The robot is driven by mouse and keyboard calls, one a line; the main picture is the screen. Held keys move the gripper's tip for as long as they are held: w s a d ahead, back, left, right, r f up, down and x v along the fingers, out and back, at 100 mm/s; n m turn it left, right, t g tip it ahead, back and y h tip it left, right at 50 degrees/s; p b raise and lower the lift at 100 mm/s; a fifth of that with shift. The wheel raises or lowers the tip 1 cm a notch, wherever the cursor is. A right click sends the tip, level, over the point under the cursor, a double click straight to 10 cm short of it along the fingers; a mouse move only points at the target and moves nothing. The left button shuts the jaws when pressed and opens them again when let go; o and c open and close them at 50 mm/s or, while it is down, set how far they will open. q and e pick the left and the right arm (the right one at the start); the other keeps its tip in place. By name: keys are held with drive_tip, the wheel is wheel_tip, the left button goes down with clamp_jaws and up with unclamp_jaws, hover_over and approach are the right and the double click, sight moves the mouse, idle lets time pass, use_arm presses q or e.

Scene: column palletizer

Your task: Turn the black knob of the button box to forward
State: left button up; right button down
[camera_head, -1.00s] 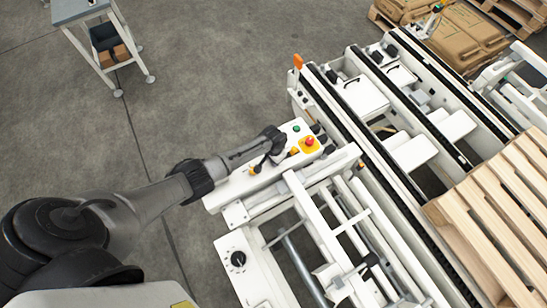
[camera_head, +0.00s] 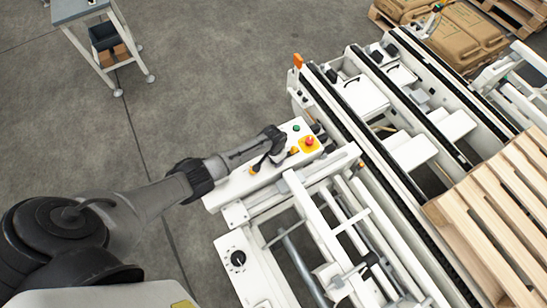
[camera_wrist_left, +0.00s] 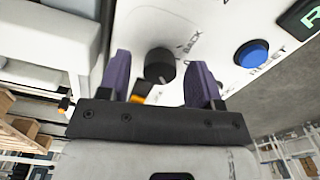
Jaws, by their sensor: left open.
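The white button box (camera_head: 238,185) lies along the edge of the machine, with a green button (camera_head: 296,128) and a red emergency stop (camera_head: 309,142) on yellow. My left gripper (camera_head: 264,160) is over the box in the head view, and its wrist and jaws hide part of the top. In the left wrist view, the black knob (camera_wrist_left: 159,64) sits between the two purple fingers of my open left gripper (camera_wrist_left: 160,75), with gaps visible on both sides. The word BACK is printed beside the knob. My right gripper is out of view.
A blue button (camera_wrist_left: 251,53) labelled RESET and a green display (camera_wrist_left: 300,18) are right of the knob. A second white panel with a dark dial (camera_head: 238,258) is nearer me. Conveyor rails and a wooden pallet (camera_head: 500,215) fill the right; the floor at left is mostly clear.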

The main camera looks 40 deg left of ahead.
use_arm(q)
drive_tip(key=shift+r, duration=0.1)
drive_tip(key=shift+r, duration=0.3)
wheel_tip(320, 180, up, 13)
drive_tip(key=p, duration=0.3)
idle(0.6)
